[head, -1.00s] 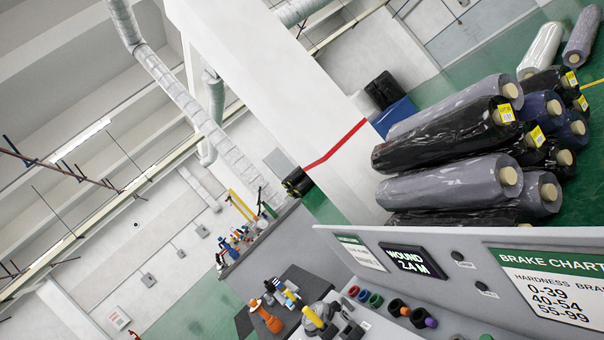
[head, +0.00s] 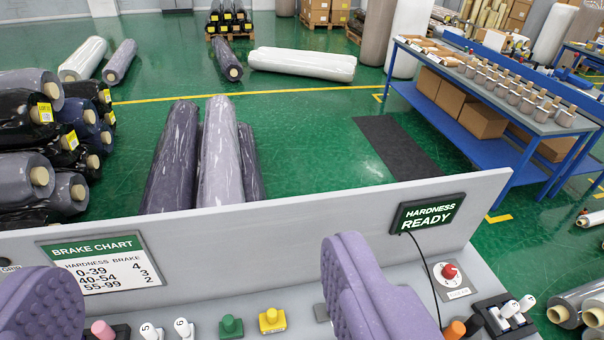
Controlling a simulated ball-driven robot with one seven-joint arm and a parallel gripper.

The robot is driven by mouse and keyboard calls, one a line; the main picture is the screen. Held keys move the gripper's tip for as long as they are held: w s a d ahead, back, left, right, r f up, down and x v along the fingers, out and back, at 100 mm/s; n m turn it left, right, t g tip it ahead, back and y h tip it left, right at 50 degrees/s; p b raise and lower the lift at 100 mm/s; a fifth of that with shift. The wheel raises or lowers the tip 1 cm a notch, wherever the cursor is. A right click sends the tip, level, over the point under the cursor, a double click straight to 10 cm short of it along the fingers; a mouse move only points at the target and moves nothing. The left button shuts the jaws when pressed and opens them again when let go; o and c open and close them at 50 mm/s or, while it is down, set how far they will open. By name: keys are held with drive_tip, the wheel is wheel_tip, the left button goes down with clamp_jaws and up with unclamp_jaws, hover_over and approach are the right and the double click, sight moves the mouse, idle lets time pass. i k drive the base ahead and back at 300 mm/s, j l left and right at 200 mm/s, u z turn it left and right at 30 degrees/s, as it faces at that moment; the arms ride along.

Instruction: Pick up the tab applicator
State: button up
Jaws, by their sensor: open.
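My gripper (head: 200,285) shows as two purple ribbed fingers at the bottom of the view, set wide apart with nothing between them in its grip. It is over the grey console (head: 300,322). I cannot pick out a tab applicator for certain among the small items there. Between the fingers are a pink-topped piece (head: 103,329), white numbered pieces (head: 183,327), a green knob (head: 231,325) and a yellow block (head: 272,320). The fingers hide parts of the console.
The console's back panel (head: 270,232) carries a brake chart (head: 100,262) and a display reading HARDNESS READY (head: 428,213). A red knob (head: 449,271) and white handles (head: 518,308) are at right.

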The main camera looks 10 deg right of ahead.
sight(510, 308)
drive_tip(key=z, duration=1.6)
